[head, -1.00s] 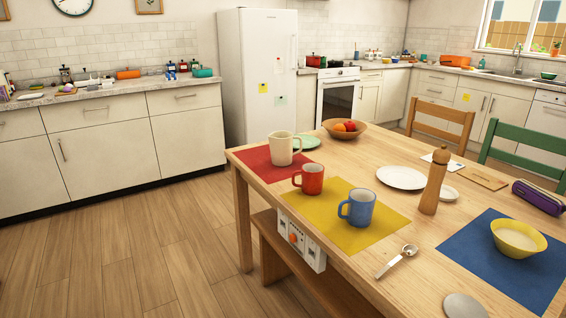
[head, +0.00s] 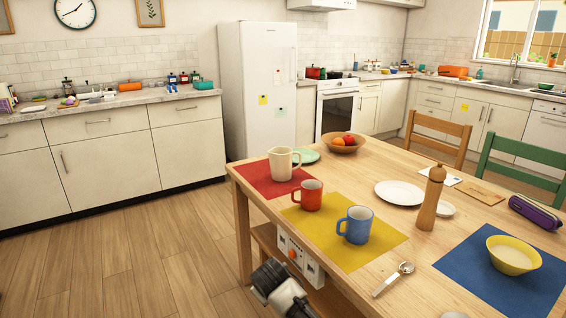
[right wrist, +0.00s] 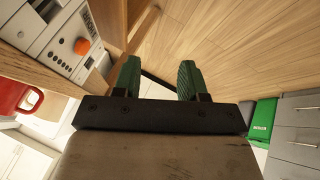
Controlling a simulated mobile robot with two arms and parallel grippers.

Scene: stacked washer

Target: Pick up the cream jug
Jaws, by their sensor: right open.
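The cream jug (head: 280,166) stands upright on the red placemat (head: 262,185) at the near left corner of the wooden table in the head view. Its handle points right. My right gripper (head: 266,277) shows at the bottom of the head view, in front of the bench side of the table, below the tabletop and well away from the jug. In the right wrist view its two green fingers (right wrist: 157,78) are apart with nothing between them. The jug is not clearly visible in the wrist view. My left gripper is out of view.
A red mug (head: 307,195) and a blue mug (head: 356,225) stand close to the jug on the yellow placemat (head: 375,248). A white panel with an orange knob (head: 299,257) is by the table's side.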

